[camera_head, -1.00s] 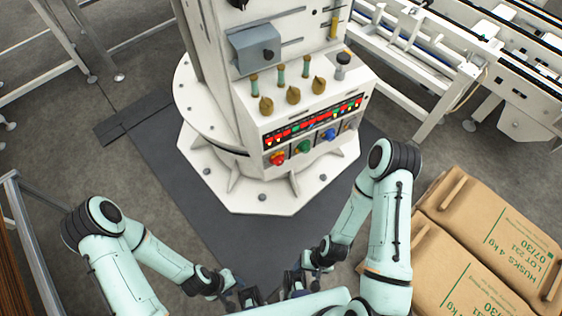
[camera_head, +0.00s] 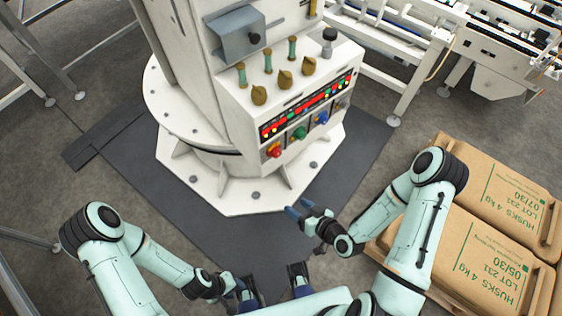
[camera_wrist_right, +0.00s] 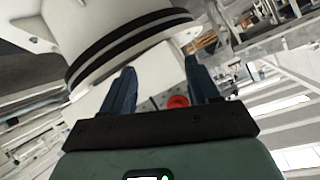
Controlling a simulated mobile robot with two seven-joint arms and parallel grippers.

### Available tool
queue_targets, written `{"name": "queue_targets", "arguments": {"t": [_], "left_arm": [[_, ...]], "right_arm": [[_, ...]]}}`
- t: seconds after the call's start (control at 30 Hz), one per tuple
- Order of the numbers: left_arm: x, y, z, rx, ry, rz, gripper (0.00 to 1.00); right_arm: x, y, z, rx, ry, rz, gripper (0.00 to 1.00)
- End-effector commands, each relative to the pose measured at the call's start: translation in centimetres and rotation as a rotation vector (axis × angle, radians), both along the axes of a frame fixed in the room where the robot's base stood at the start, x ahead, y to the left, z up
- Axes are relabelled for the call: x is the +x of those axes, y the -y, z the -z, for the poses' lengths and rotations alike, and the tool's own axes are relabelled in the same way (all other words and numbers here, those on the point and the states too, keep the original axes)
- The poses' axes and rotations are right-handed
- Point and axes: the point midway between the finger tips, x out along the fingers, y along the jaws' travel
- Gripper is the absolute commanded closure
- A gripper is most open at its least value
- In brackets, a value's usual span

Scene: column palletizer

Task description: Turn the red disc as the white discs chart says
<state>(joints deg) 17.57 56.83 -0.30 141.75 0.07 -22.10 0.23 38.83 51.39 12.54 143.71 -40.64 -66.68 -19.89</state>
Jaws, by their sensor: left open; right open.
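The red disc (camera_head: 274,151) is a small red knob at the left end of the lower row on the white machine's control panel. It also shows in the right wrist view (camera_wrist_right: 178,101), between the fingers but beyond them. My right gripper (camera_head: 299,210) is open and empty, below and in front of the panel, apart from the disc. My left gripper (camera_head: 271,293) is open low in the head view, partly hidden by my own body and far from the panel. I cannot make out a white discs chart in these frames.
Green (camera_head: 299,133) and blue (camera_head: 321,118) knobs sit right of the red disc, below a lit red strip (camera_head: 305,104). Brass knobs (camera_head: 285,79) stand above. The machine's wide white base (camera_head: 235,200) juts out below.

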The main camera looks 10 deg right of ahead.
Motion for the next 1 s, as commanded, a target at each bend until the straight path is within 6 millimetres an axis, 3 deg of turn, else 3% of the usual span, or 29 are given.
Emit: {"name": "queue_targets", "arguments": {"t": [0.03,0.13,0.3,0.47,0.8,1.0], "left_arm": [[-0.3,0.0,1.0,0.001,-0.003,-0.001,0.57],[-0.4,-0.1,1.7,0.001,-0.005,-0.001,0.57],[-0.5,-0.1,2.0,0.002,-0.005,-0.001,0.57],[-0.4,-0.1,1.7,0.001,-0.005,-0.001,0.57],[-0.2,-0.1,0.7,0.001,-0.002,-0.001,0.57],[-0.1,-0.1,0.4,0.001,-0.001,-0.001,0.57]], "right_arm": [[0.9,0.9,-1.5,0.001,0.138,0.016,0.4],[2.0,2.0,-5.2,0.003,0.358,0.036,0.4],[2.4,2.8,-8.3,0.007,0.522,0.057,0.4],[3.9,2.1,-8.7,0.009,0.537,0.056,0.4],[10.4,-0.6,-8.7,0.01,0.533,0.057,0.4],[13.3,-1.7,-8.6,0.011,0.53,0.057,0.4]]}}
